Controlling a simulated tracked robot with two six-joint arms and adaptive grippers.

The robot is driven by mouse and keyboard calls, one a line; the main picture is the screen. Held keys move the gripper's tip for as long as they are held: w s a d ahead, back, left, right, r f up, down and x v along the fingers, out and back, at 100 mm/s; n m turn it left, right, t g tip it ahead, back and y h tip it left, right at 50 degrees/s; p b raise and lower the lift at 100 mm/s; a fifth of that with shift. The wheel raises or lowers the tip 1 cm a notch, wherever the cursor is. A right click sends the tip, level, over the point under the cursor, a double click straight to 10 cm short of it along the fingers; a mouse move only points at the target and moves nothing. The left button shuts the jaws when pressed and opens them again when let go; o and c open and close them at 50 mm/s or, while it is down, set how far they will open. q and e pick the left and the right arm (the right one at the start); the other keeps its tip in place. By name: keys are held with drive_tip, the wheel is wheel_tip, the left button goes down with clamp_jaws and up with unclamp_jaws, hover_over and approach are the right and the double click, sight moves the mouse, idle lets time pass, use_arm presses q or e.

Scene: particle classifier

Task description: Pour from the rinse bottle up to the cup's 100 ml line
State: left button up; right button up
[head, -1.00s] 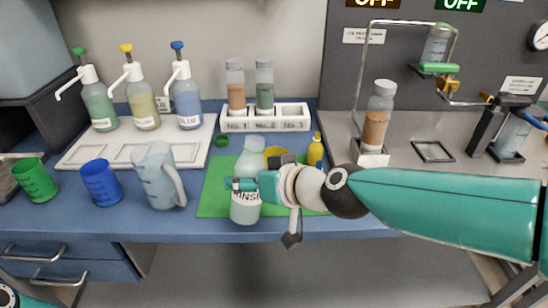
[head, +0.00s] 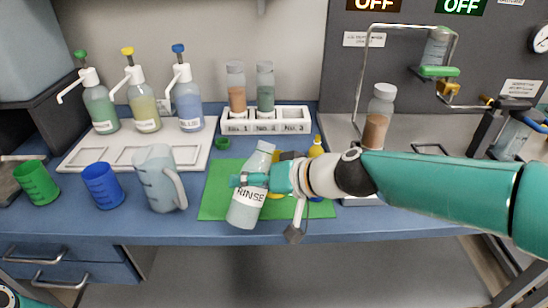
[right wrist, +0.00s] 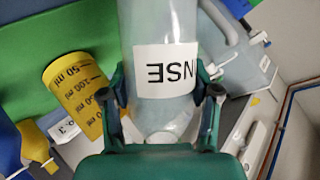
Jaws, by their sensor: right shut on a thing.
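The rinse bottle (head: 244,214) is a pale, translucent bottle with a white RINSE label. It leans with its top to the right in the head view, over the green mat (head: 213,190). My right gripper (head: 248,181) is shut around its middle; in the right wrist view my fingers sit on both sides of the bottle (right wrist: 158,25). A yellow cup (right wrist: 75,92) with ml marks, the 100 line among them, stands beside the bottle. In the head view the gripper mostly hides this cup (head: 274,196). Its inside and any liquid level cannot be made out. My left gripper is not visible.
A clear pitcher (head: 157,185), a blue cup (head: 101,185) and a green cup (head: 36,182) stand to the left. A rack (head: 236,126) holds two vials. A small yellow bottle (head: 316,149) is behind my wrist.

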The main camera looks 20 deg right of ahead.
sight(248, 171)
drive_tip(key=shift+f+m, duration=0.1)
drive_tip(key=shift+m, duration=0.2)
idle(0.7)
drive_tip(key=shift+s+a+r+m+g+y+p, duration=0.25)
drive_tip(key=shift+r+m+g+y+p, duration=0.25)
drive_tip(key=shift+p, duration=1.2)
drive_tip(key=shift+s+a+f+m+y+p, duration=0.15)
drive_tip(key=shift+m+y+p, duration=0.25)
drive_tip(key=shift+y+p, duration=0.35)
idle(1.2)
drive_tip(key=shift+r+m+g+p, duration=0.4)
drive_tip(key=shift+r+g+p, duration=0.15)
drive_tip(key=shift+p, duration=0.95)
drive_tip(key=shift+s+a+r+y+p, duration=0.1)
drive_tip(key=shift+r+y+p, duration=0.05)
drive_tip(key=shift+y+p, duration=0.15)
drive_tip(key=shift+w+d+r+m+y+p, duration=0.2)
drive_tip(key=shift+r+m+y+p, duration=0.05)
drive_tip(key=shift+r+m+p, duration=0.3)
idle(1.0)
